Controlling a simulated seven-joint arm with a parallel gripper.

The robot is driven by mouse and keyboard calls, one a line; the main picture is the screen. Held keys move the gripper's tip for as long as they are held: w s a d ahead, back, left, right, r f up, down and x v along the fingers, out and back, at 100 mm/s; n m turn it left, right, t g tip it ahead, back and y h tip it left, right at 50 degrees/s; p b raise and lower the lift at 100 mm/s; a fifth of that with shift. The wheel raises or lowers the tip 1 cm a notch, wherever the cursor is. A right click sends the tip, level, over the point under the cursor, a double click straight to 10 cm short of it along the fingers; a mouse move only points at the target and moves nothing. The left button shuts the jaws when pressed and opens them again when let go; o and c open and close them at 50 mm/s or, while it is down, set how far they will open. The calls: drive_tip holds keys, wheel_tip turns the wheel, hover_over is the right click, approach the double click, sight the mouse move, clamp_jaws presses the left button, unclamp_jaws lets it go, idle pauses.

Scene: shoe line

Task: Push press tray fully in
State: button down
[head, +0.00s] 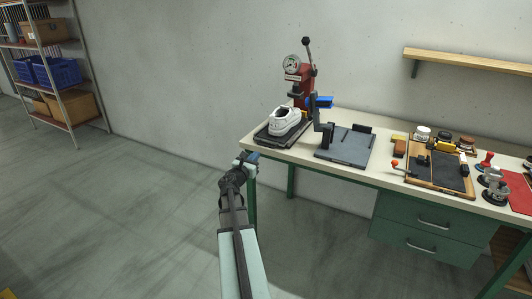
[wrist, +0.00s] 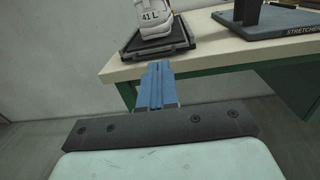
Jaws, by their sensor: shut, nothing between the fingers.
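The press tray (head: 270,141) is a dark flat tray at the left end of the workbench, in front of the red press (head: 298,80) with its gauge and lever. A white shoe (head: 285,121) stands on the tray. My gripper (head: 248,157) is at the bench's front left corner, by the tray's near side. Its blue fingers (wrist: 157,66) are shut and empty, pointing toward the tray. I cannot tell whether they touch it.
A grey stretcher base (head: 345,148) with a dark upright stands right of the tray. A wooden board with tools (head: 440,168) lies farther right. The bench edge (wrist: 118,72) lies just beyond my gripper. The floor to the left is clear.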

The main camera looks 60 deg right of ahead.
wheel_tip(320, 180, up, 2)
drive_tip(key=w+a, duration=0.1)
drive_tip(key=w, duration=0.1)
drive_tip(key=g+y, duration=0.1)
drive_tip(key=y, duration=0.2)
approach(269, 147)
drive_tip(key=x, duration=0.6)
drive_tip(key=shift+d+f, duration=0.1)
drive_tip(key=shift+d, duration=0.3)
drive_tip(key=shift+d, duration=0.1)
idle(0.3)
